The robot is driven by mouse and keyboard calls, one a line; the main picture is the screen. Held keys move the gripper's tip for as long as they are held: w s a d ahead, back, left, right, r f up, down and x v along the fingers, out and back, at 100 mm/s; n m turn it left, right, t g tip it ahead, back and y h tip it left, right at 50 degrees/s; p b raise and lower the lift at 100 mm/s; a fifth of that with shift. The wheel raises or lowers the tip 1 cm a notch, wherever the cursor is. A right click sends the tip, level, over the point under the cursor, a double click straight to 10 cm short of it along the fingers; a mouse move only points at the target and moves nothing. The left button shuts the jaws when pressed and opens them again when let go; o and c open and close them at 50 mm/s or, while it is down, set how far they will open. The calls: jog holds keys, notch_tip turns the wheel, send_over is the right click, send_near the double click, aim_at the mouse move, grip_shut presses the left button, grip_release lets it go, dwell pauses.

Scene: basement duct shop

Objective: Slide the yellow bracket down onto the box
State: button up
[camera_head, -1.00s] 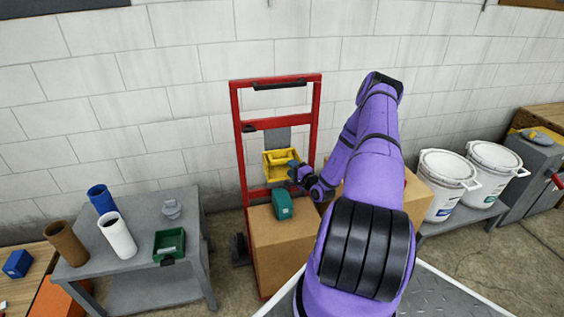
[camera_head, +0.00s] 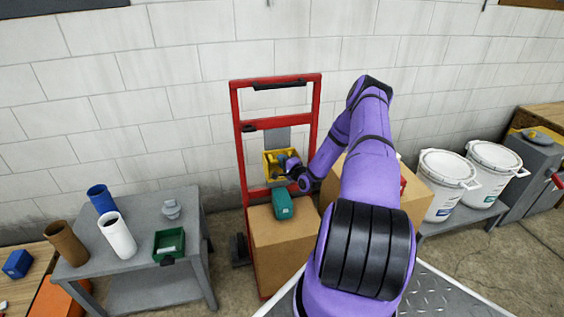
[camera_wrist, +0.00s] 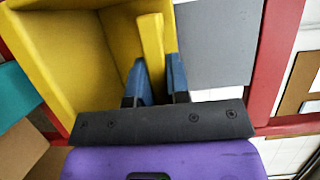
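The yellow bracket (camera_head: 271,174) is an open, tray-like piece on the red hand truck's upright, above the cardboard box (camera_head: 285,249). In the wrist view the bracket (camera_wrist: 75,50) fills the upper left, with a narrow yellow bar (camera_wrist: 151,40) standing up in it. My gripper (camera_head: 287,162) reaches into the bracket from the right. Its blue fingers (camera_wrist: 158,75) lie on either side of the bar, close against it with no clear gap, and look shut on it. The fingertips are partly hidden by the bar.
A teal object (camera_head: 282,206) sits on the cardboard box just below the bracket. The red frame (camera_head: 240,150) and grey plate (camera_wrist: 218,45) are close to my gripper. A grey table (camera_head: 140,255) stands left; white buckets (camera_head: 446,178) stand right.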

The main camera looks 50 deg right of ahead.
notch_tip(320, 180, down, 13)
grip_shut()
jog(key=shift+s+f, duration=0.1)
jog(key=shift+a+f, duration=0.1)
jog(key=o, duration=0.7)
grip_release()
jog(key=shift+o, duration=0.2)
jog(key=shift+s, duration=0.15)
jog(key=s+a, duration=0.1)
jog(key=s, duration=0.9)
jog(key=shift+s+a, duration=0.15)
jog(key=shift+a, duration=0.15)
